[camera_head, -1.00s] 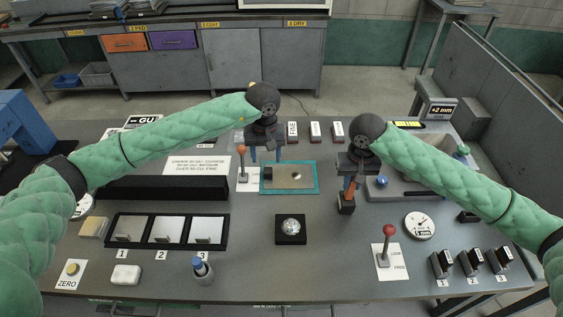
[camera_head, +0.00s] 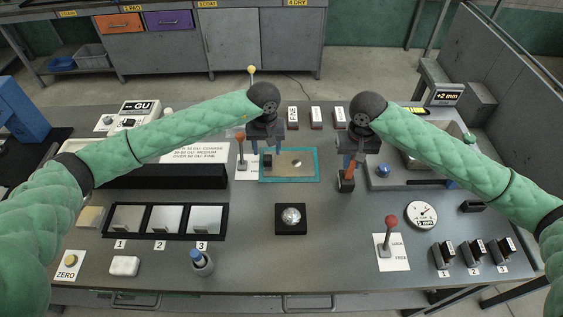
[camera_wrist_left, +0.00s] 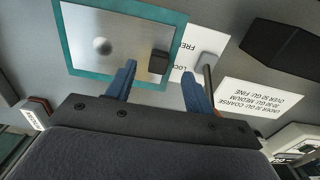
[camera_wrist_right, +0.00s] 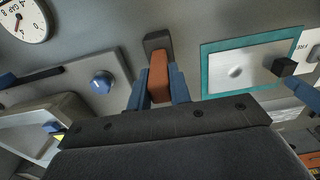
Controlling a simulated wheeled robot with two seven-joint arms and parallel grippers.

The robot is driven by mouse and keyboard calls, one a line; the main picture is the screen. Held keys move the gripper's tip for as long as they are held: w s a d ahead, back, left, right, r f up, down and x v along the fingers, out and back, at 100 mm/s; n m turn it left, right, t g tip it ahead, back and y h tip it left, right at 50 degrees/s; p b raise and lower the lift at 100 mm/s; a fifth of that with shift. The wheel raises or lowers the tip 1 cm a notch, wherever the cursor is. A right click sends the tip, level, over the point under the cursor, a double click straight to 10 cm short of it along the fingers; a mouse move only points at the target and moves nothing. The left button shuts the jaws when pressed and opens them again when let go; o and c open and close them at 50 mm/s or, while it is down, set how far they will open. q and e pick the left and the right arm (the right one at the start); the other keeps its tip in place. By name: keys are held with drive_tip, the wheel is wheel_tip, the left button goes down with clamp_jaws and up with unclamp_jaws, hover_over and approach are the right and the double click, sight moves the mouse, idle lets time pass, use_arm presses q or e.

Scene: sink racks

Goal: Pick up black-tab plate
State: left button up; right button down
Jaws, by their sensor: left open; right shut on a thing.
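A grey plate (camera_head: 306,172) with a black tab (camera_head: 267,160) at its left end lies in a teal frame in the middle of the table. My left gripper (camera_head: 267,147) is open just above the tab end. In the left wrist view the black tab (camera_wrist_left: 158,62) shows between and just beyond the parted blue fingers (camera_wrist_left: 158,72), with nothing held. My right gripper (camera_head: 350,166) is shut on an orange-brown block with a dark end, right of the plate. The orange-brown block (camera_wrist_right: 159,84) shows between the fingers in the right wrist view.
A red-knobbed lever (camera_head: 241,152) stands close left of the plate. A grey basin with a blue knob (camera_head: 383,170) is at the right. A black tray (camera_head: 106,233) with three slotted plates lies front left. A silver dome on a black base (camera_head: 291,216) stands in front.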

sight(267, 160)
use_arm(q)
wheel_tip(267, 160, down, 6)
drive_tip(key=shift+r, duration=0.15)
drive_tip(key=shift+s, duration=0.1)
clamp_jaws()
